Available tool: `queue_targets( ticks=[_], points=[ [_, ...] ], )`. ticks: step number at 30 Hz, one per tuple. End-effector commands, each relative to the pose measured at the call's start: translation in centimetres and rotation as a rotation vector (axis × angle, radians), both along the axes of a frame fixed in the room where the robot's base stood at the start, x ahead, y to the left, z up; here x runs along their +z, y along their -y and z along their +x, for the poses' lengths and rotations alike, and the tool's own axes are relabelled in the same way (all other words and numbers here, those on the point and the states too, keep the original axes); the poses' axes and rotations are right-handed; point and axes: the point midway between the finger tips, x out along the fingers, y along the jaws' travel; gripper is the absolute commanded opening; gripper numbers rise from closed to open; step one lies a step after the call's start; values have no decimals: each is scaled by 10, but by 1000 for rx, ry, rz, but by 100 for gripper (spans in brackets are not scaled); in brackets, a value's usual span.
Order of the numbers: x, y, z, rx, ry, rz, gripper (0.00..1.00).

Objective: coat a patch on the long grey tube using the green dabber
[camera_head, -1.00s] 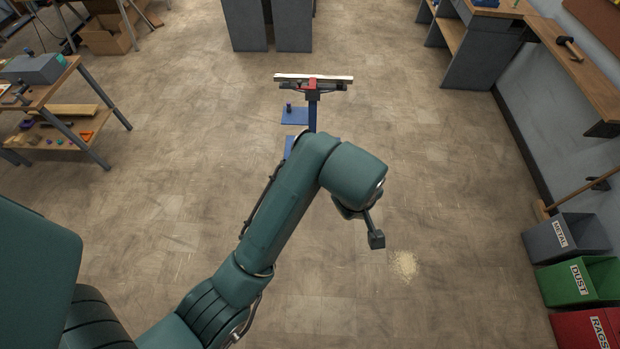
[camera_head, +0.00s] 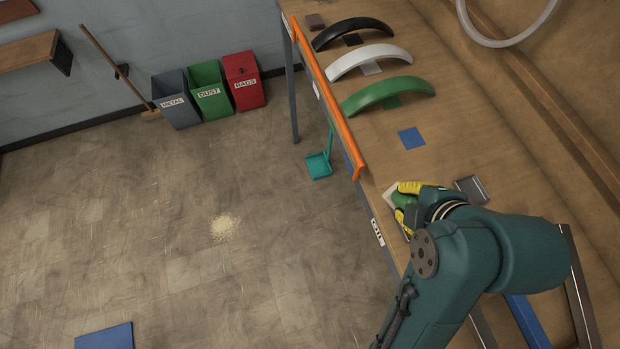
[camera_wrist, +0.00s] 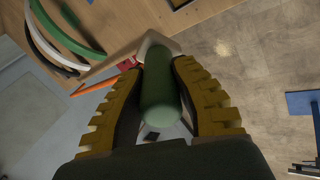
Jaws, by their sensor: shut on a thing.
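My gripper (camera_head: 404,203), with yellow ribbed fingers, is at the front edge of the wooden bench. It is shut on the green dabber (camera_head: 401,199). In the wrist view the dabber's green round handle (camera_wrist: 160,95) lies between the two fingers (camera_wrist: 158,75), with a pale pad at its far end. In the head view the pale pad points up and left, near the bench edge; I cannot tell its height above the bench. I cannot identify the long grey tube for certain; grey bars (camera_head: 577,285) show at lower right, partly behind my arm.
The bench (camera_head: 460,130) holds a black, a white and a green fender (camera_head: 390,92), a blue square (camera_head: 411,138) and a dark grey tray (camera_head: 471,188). An orange rail (camera_head: 330,100) runs along its front edge. Bins (camera_head: 208,90) stand by the wall. The floor at left is mostly clear.

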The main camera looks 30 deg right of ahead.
Motion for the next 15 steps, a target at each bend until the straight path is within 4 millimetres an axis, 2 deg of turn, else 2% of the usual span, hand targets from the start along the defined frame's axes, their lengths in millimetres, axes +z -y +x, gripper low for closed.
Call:
queue_targets(
  ticks=[1,3,6,11,15],
  points=[
    [0,17,-15,-59,8,-5,0],
    [0,33,-31,-117,21,-15,0],
    [0,46,-45,-166,40,-30,0],
    [-5,49,-49,-180,56,-41,0],
    [-21,48,-49,-179,54,-39,0]
  ],
)
